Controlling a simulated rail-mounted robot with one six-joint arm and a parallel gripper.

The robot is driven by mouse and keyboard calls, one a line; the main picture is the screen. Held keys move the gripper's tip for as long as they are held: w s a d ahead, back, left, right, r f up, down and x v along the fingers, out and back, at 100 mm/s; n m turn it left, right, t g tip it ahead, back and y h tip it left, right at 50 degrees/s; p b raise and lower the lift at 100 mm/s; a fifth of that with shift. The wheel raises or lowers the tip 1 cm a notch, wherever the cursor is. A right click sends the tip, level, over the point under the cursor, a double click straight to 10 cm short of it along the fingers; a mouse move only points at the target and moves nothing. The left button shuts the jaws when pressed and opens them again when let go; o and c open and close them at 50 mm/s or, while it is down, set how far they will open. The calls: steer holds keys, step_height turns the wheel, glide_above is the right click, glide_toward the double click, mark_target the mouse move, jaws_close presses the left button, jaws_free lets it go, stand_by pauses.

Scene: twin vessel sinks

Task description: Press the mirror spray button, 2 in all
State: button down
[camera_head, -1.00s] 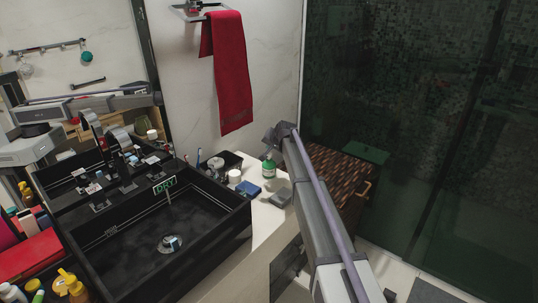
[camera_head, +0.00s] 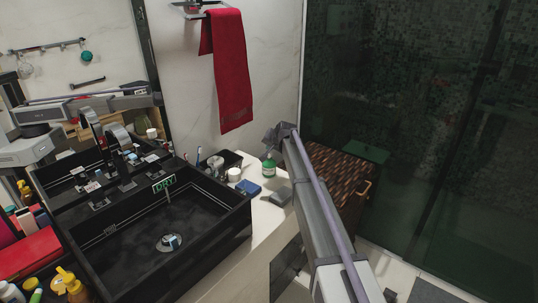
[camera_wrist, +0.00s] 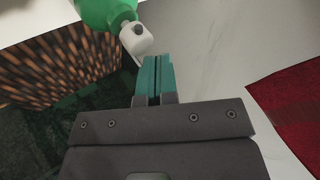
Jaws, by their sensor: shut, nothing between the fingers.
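The mirror spray, a green bottle (camera_head: 268,168), stands on the light counter right of the black sink. In the wrist view the green bottle (camera_wrist: 103,10) is at the top, cut off by the edge, with its white spray head (camera_wrist: 137,38) toward my gripper. My gripper (camera_head: 272,140) is just above the bottle's top in the head view. In the wrist view my gripper (camera_wrist: 157,62) shows its teal fingers closed together, empty, close beside the spray head. I cannot tell whether they touch it.
A black vessel sink (camera_head: 225,220) fills the left. A blue box (camera_head: 248,188), a grey block (camera_head: 281,196) and a white jar (camera_head: 234,174) stand near the bottle. A red towel (camera_head: 230,75) hangs behind. A brown woven cabinet (camera_head: 335,170) is at the right.

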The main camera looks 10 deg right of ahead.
steer(key=shift+f+b, duration=0.6)
steer(key=shift+b, duration=0.05)
stand_by(0.6)
stand_by(0.3)
steer(key=shift+r+p, duration=1.1)
step_height(320, 180, up, 5)
steer(key=p, duration=0.5)
steer(key=shift+r, duration=0.1)
steer(key=shift+s+f, duration=0.1)
steer(key=shift+f, duration=0.1)
